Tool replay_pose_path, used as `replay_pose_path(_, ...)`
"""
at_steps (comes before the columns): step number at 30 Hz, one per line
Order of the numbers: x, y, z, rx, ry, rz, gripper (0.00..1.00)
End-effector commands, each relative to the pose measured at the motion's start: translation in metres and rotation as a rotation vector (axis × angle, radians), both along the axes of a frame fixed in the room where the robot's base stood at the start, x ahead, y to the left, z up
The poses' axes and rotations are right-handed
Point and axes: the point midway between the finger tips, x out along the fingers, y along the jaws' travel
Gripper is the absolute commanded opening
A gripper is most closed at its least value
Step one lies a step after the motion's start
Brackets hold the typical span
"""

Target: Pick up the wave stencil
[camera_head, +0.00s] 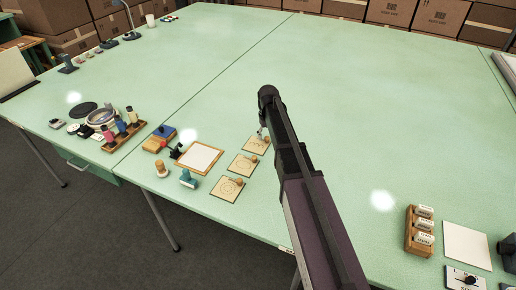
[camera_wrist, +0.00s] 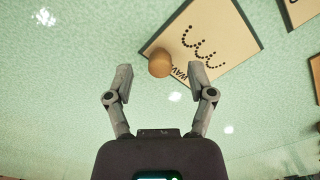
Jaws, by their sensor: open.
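The wave stencil (camera_wrist: 222,38) is a tan square board with a dotted wavy line, the letters "WAVE" and a round wooden knob (camera_wrist: 161,64). It lies on the green table. In the head view the wave stencil (camera_head: 254,145) is the farthest of three tan stencils in a row, partly hidden by my arm. My gripper (camera_wrist: 158,85) is open and empty, its two fingers spread, with the knob showing between and just beyond the fingertips. In the head view the gripper (camera_head: 261,133) is small and mostly behind my arm, over the wave stencil.
Two other stencils (camera_head: 242,165) (camera_head: 227,188) lie in a row toward the near edge. A wooden block with labelled pieces (camera_head: 411,240) stands at right. The table's far middle is clear.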

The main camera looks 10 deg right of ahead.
Motion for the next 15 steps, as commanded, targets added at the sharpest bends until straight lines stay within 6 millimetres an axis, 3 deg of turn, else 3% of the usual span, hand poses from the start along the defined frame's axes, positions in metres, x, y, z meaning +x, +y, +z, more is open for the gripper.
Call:
replay_pose_path(4, 0.0, -0.0001, -0.0115, 0.0, 0.0, 0.0, 0.7)
replay_pose_path(15, 0.0, -0.0002, -0.0131, 0.0, 0.0, 0.0, 0.7)
